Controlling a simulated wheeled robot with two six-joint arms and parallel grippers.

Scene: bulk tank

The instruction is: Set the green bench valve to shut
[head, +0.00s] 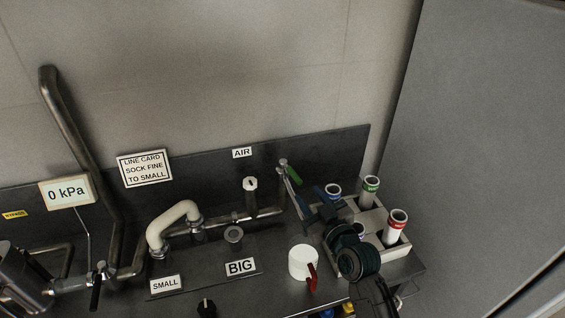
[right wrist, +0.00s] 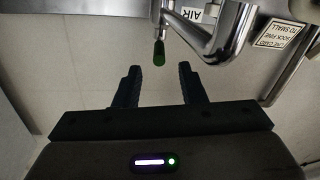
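The green bench valve has a green lever (head: 294,175) on a steel pipe at the right of the bench, below and right of the AIR label. The lever slants down and right from the pipe top in the head view. In the right wrist view its green grip (right wrist: 159,52) points toward my gripper. My right gripper (right wrist: 159,72) is open and empty, with its two fingertips apart and the grip just beyond the gap between them. In the head view the right gripper (head: 310,207) is close below the lever. My left gripper is not in view.
A grey crate (head: 398,253) with white, colour-ringed tubes stands right of my right gripper. A white cup with a red handle (head: 303,262) stands in front. A curved cream hose (head: 170,222) and steel pipes fill the left. A dark backboard (head: 335,150) stands behind the lever.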

